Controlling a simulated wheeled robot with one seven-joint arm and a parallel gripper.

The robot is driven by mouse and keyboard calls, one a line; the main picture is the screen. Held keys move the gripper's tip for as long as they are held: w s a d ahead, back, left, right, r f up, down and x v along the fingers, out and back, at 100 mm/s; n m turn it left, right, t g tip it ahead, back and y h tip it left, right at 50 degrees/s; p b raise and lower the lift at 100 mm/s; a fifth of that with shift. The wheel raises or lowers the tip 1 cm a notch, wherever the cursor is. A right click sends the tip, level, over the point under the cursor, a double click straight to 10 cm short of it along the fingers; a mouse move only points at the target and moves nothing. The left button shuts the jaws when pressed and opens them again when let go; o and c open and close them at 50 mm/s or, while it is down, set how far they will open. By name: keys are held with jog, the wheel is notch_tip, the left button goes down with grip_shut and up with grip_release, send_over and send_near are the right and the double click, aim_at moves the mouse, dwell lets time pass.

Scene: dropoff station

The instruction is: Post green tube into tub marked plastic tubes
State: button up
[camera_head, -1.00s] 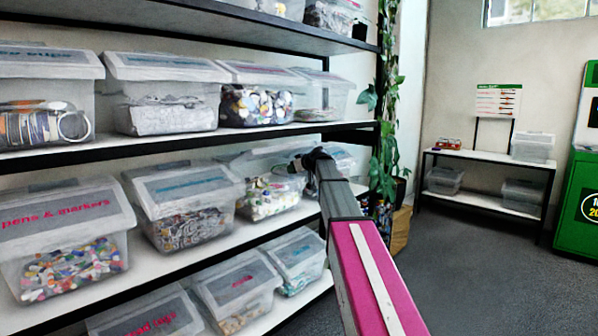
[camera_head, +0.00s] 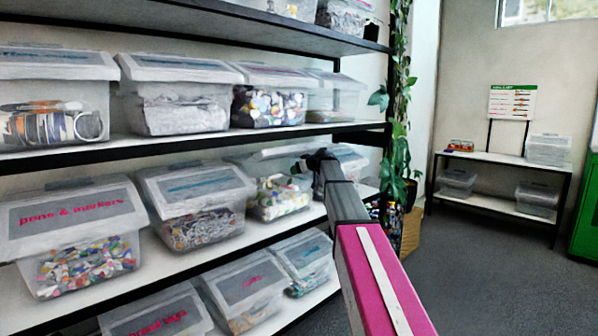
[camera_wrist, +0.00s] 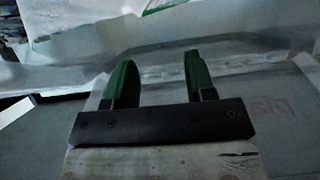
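My gripper (camera_wrist: 160,85) shows in the wrist view with two green fingers standing apart and no object visible between them. In the head view my gripper (camera_head: 308,162) is small and dark, in front of the middle shelf, by a clear tub of mixed coloured pieces (camera_head: 280,200). In the wrist view a pale lid-like surface (camera_wrist: 270,125) with partly visible pink lettering lies beyond the fingers. I cannot make out a separate green tube. No label clearly reads plastic tubes; several labels are blurred or hidden.
Clear lidded tubs fill the shelves, including one marked pens & markers (camera_head: 80,235). The upper shelf edge (camera_head: 200,142) runs above my gripper. A hanging plant (camera_head: 398,130) stands at the shelf's right end. A side table (camera_head: 490,160) stands farther right, with open floor before it.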

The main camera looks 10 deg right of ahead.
jog(key=shift+s, duration=0.1)
jog(key=v, duration=1)
jog(key=shift+s+d+r, duration=0.2)
jog(key=s+a+f+m+g+h, duration=0.15)
jog(key=s+f, duration=0.35)
jog(key=f, duration=0.5)
jog(key=s+a+f+m+g+h, duration=0.1)
jog(key=s+f+g, duration=0.1)
jog(key=s+f, duration=0.6)
jog(key=s+a+f+m+g+h, duration=0.1)
jog(key=s+f+g, duration=0.15)
jog(key=f, duration=0.85)
jog(key=s+f+m+g+h, duration=0.2)
jog(key=s+f, duration=0.7)
jog(key=s, duration=0.3)
jog(key=s+f+m+g+h, duration=0.1)
jog(key=s+f+g+h, duration=0.1)
jog(key=s+f, duration=0.8)
jog(key=s, duration=0.3)
jog(key=shift+s+d+f+m, duration=0.15)
jog(key=shift+d+f+m, duration=0.1)
jog(key=shift+m, duration=0.1)
